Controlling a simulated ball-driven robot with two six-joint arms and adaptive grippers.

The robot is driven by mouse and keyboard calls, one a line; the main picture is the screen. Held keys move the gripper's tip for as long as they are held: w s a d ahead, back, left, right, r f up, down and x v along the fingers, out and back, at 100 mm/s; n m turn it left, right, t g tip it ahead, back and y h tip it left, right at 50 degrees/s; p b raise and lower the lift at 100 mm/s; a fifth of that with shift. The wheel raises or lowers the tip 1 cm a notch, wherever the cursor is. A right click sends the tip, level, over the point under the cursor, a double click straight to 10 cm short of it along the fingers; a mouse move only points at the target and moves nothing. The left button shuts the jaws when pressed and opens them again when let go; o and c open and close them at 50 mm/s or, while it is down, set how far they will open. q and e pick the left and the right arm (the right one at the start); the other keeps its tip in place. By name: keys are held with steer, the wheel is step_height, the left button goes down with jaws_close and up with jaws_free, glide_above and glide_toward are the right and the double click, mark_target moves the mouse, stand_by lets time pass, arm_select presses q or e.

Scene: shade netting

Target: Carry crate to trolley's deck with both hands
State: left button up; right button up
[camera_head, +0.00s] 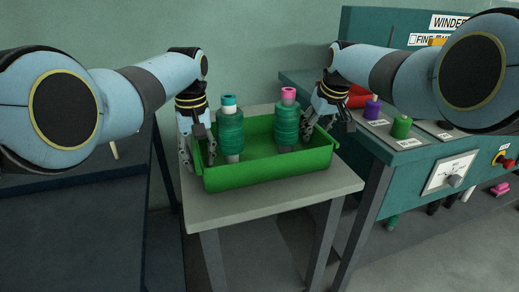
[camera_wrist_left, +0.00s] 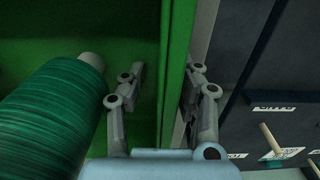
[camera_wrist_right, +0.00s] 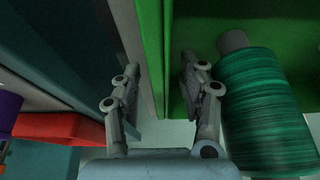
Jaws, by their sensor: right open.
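The green crate (camera_head: 265,172) stands level on a small grey table, with two green-wound spools upright in it, one teal-topped (camera_head: 230,130) and one pink-topped (camera_head: 287,125). My left gripper (camera_head: 198,150) is at the crate's left end. In the left wrist view its open fingers (camera_wrist_left: 165,80) straddle the end wall (camera_wrist_left: 178,60), one inside and one outside. My right gripper (camera_head: 328,124) is at the right end. In the right wrist view its open fingers (camera_wrist_right: 158,80) straddle that wall (camera_wrist_right: 153,40), with visible gaps. I cannot identify the trolley's deck for certain.
The grey table (camera_head: 270,201) has bare top in front of the crate. A teal winder bench (camera_head: 420,175) with purple (camera_head: 372,107) and green (camera_head: 401,127) spools stands close on the right. A dark flat-topped unit (camera_head: 80,210) is on the left. The wall is behind.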

arm_select(q)
steer(key=shift+f, duration=0.2)
arm_select(e)
steer(key=shift+f, duration=0.2)
arm_select(q)
steer(key=c, duration=0.6)
arm_select(e)
steer(key=c, duration=0.6)
arm_select(q)
jaws_close()
arm_select(e)
jaws_close()
arm_select(q)
steer(key=shift+r, duration=0.1)
arm_select(e)
steer(key=shift+w+d+r, duration=0.1)
steer(key=shift+w, duration=0.05)
